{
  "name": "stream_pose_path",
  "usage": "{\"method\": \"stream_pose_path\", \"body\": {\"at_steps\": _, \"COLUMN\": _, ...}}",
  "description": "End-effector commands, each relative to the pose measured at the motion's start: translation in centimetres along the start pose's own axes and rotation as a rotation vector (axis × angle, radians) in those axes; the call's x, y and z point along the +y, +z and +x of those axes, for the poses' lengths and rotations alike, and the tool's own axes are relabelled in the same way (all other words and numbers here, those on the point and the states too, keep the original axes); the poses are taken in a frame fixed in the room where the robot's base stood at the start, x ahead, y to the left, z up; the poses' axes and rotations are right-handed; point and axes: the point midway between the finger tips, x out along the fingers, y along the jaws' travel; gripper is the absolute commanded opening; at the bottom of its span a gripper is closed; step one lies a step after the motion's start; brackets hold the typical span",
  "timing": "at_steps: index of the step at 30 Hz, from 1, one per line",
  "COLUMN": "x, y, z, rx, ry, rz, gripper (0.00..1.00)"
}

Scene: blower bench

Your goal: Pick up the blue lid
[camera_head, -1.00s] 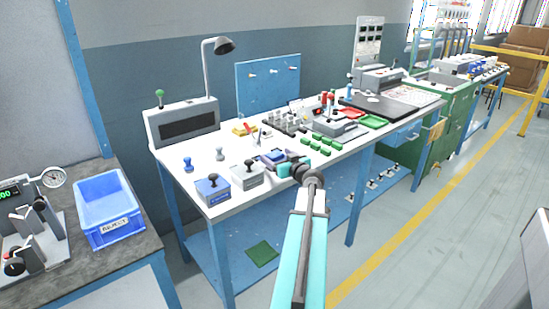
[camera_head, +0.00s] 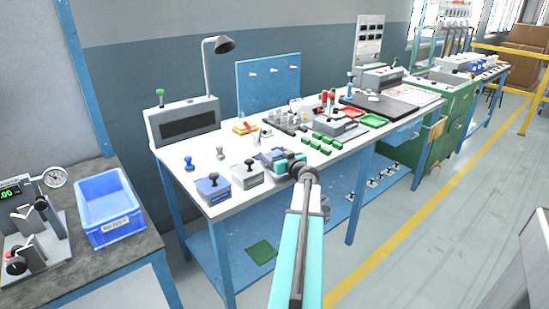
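A small blue piece (camera_head: 267,158), possibly the blue lid, shows on the white bench at the tip of my arm. My gripper (camera_head: 277,157) is right at it, low over the bench. The gripper covers part of the piece, and I cannot tell whether they touch or whether the fingers are open. A blue-topped box (camera_head: 211,191) with a black knob stands to the left, near the bench's front edge. It is apart from my gripper.
A grey-white box (camera_head: 246,179) with a black knob stands just left of my gripper. Several green blocks (camera_head: 322,142) lie to its right. A blue and a grey knobbed stamp-like piece stand at the left. A blue bin (camera_head: 110,231) sits on the side table.

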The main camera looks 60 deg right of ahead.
Motion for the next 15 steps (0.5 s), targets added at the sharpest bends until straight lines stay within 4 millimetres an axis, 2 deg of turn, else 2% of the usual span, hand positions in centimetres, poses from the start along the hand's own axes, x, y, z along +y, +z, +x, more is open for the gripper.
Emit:
{"method": "stream_pose_path", "body": {"at_steps": 1, "x": 0.02, "y": 0.00, "z": -0.01, "rx": 0.000, "ry": 0.000, "rz": 0.000, "gripper": 0.59}}
{"method": "stream_pose_path", "body": {"at_steps": 5, "x": 0.03, "y": 0.00, "z": -0.01, "rx": 0.000, "ry": 0.000, "rz": 0.000, "gripper": 0.37}}
{"method": "stream_pose_path", "body": {"at_steps": 15, "x": 0.06, "y": -0.17, "z": -0.05, "rx": 0.000, "ry": 0.001, "rz": 0.000, "gripper": 0.37}}
